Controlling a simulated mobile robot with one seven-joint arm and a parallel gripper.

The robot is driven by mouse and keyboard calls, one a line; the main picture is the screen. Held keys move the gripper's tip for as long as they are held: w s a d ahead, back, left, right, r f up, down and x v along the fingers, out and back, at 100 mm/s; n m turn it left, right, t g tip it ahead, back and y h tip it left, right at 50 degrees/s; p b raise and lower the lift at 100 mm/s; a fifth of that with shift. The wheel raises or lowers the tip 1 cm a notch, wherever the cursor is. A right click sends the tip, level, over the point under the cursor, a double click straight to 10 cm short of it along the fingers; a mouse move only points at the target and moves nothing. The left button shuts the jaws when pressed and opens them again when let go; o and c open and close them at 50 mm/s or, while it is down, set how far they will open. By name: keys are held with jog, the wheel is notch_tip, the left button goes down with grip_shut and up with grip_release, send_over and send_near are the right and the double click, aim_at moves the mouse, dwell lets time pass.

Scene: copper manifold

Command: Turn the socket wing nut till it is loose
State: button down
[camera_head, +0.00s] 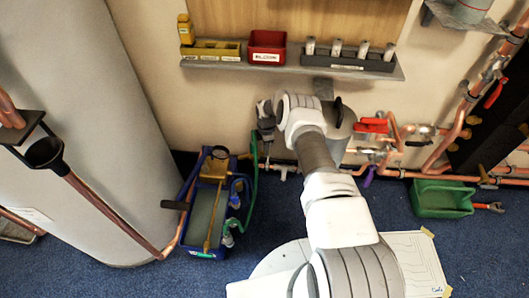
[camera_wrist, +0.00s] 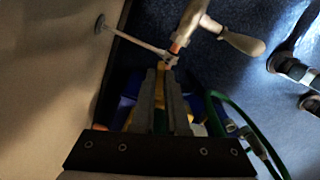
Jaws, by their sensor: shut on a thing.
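My gripper (camera_wrist: 165,78) points down in the wrist view, its two grey fingers close together. A narrow brass-yellow piece (camera_wrist: 160,88) shows between them and seems to be the socket wing nut; its wings are not clear. A thin pale pipe (camera_wrist: 135,41) runs from the wall to this spot. In the head view my gripper (camera_head: 265,122) is by the wall, left of my arm, and its fingertips and the nut cannot be made out.
A shelf (camera_head: 300,70) with bins is above. Copper pipes with red valve handles (camera_head: 372,125) and a green box (camera_head: 440,200) are right. A large tank (camera_head: 75,110) stands left.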

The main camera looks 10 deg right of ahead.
jog(key=shift+w+n, duration=0.3)
jog(key=shift+n, duration=0.4)
jog(key=shift+w+r, duration=0.1)
jog(key=shift+w, duration=0.05)
jog(key=c, duration=0.9)
grip_release()
notch_tip(320, 180, up, 7)
jog(key=p, duration=0.3)
jog(key=shift+r, duration=0.2)
jog(key=shift+s, duration=0.2)
